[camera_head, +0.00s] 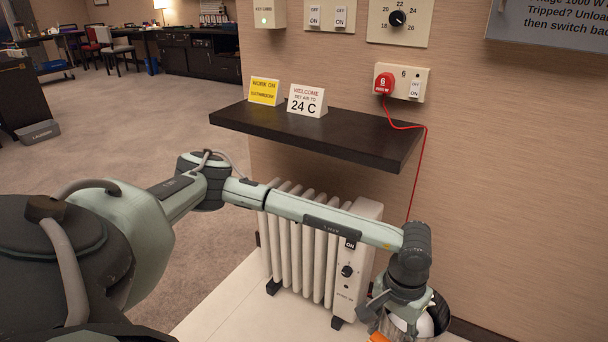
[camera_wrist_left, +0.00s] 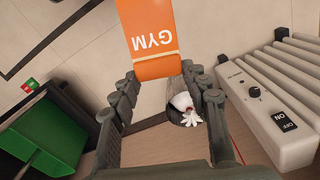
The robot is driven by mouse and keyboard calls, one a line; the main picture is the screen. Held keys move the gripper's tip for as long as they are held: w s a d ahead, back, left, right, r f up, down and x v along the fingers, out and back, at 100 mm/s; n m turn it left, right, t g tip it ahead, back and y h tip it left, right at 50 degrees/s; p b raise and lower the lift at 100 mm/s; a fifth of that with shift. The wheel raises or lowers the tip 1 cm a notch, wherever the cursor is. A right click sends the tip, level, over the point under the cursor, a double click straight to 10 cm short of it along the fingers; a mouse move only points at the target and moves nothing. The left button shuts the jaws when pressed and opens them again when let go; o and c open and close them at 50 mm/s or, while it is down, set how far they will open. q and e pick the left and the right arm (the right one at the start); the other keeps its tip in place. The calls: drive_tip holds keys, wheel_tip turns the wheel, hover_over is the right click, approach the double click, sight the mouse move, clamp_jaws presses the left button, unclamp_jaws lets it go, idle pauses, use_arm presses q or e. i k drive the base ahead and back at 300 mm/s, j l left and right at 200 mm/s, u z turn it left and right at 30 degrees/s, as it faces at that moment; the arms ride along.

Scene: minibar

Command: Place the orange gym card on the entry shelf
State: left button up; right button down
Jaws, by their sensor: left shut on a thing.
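The orange gym card shows large in the left wrist view (camera_wrist_left: 155,35), with GYM printed on it. My left gripper (camera_wrist_left: 162,78) is shut on the card. In the head view my left gripper (camera_head: 388,328) is low at the bottom edge, right of the radiator. There only a small orange piece of the card (camera_head: 378,337) shows. The dark wooden shelf (camera_head: 340,145) on the wall is above and to the left of the gripper. Two small signs stand on its left part; its right part is bare. My right gripper is not seen.
A yellow sign (camera_head: 264,91) and a white 24 C sign (camera_head: 306,101) stand on the shelf. A red plug (camera_head: 385,84) has a cord hanging past the shelf's right end. A white radiator (camera_head: 315,250) stands below. A dark bin (camera_head: 441,312) with white waste is beside my gripper.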

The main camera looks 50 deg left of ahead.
sight(359, 137)
drive_tip(key=i+j, duration=0.1)
drive_tip(key=j, duration=0.85)
drive_tip(key=i+j, duration=0.15)
drive_tip(key=j, duration=0.3)
drive_tip(key=i+j, duration=0.1)
drive_tip(key=j, duration=0.35)
